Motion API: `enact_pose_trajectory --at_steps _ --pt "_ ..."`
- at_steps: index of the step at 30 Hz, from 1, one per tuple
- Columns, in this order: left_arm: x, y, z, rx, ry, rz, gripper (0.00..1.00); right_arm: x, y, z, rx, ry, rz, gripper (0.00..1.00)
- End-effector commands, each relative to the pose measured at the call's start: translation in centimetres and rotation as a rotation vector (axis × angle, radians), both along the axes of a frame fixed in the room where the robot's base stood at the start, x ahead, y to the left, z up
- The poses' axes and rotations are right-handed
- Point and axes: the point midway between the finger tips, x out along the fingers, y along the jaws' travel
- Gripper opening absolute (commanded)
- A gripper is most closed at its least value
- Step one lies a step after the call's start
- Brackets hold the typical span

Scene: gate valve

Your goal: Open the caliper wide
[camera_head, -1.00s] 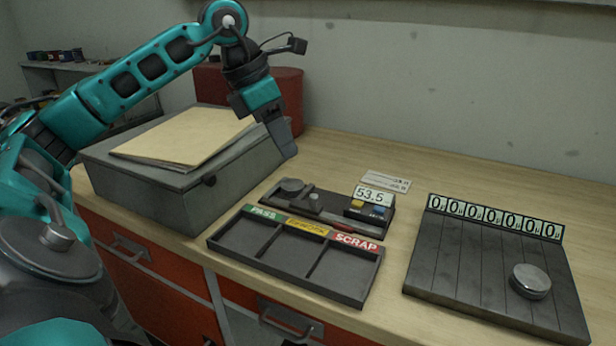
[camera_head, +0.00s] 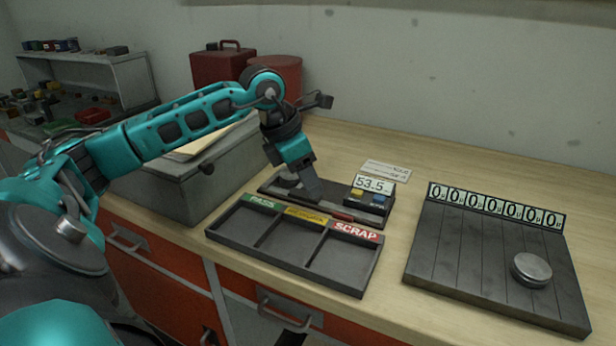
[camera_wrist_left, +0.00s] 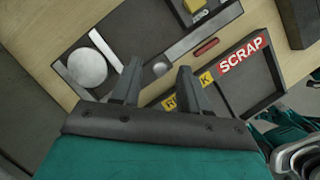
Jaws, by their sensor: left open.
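The caliper (camera_head: 334,212) is a dark flat device on the bench, with a display (camera_head: 373,184) reading 53.5 and yellow and blue buttons. A round metal disc (camera_wrist_left: 87,67) lies at its left end in the left wrist view. My left gripper (camera_head: 312,196) is over the caliper, pointing down, and hides its middle in the head view. In the left wrist view its two fingers (camera_wrist_left: 157,70) are apart, with a small round knob (camera_wrist_left: 160,68) showing between their tips. I cannot tell whether they touch it. My right gripper is not in view.
The sorting tray (camera_head: 310,268) with green, yellow and red SCRAP labels sits just in front of the caliper. A grey case (camera_head: 165,195) stands to the left. A dark grooved board (camera_head: 455,270) with counters and a metal disc (camera_head: 530,268) is at right.

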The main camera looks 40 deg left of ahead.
Motion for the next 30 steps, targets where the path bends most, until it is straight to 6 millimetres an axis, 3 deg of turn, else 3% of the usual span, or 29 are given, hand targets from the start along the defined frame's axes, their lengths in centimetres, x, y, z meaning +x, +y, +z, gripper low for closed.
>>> enact_pose_trajectory --at_steps 9,23,30 --pt "0.07 -0.04 -0.27 0.000 0.001 0.000 0.44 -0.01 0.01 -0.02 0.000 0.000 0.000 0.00" --pt "0.07 -0.03 -0.23 0.000 0.001 0.000 0.00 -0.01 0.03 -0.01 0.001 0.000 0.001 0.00" --pt "0.06 -0.02 -0.21 0.000 0.001 0.000 0.00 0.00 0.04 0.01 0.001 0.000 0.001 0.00"
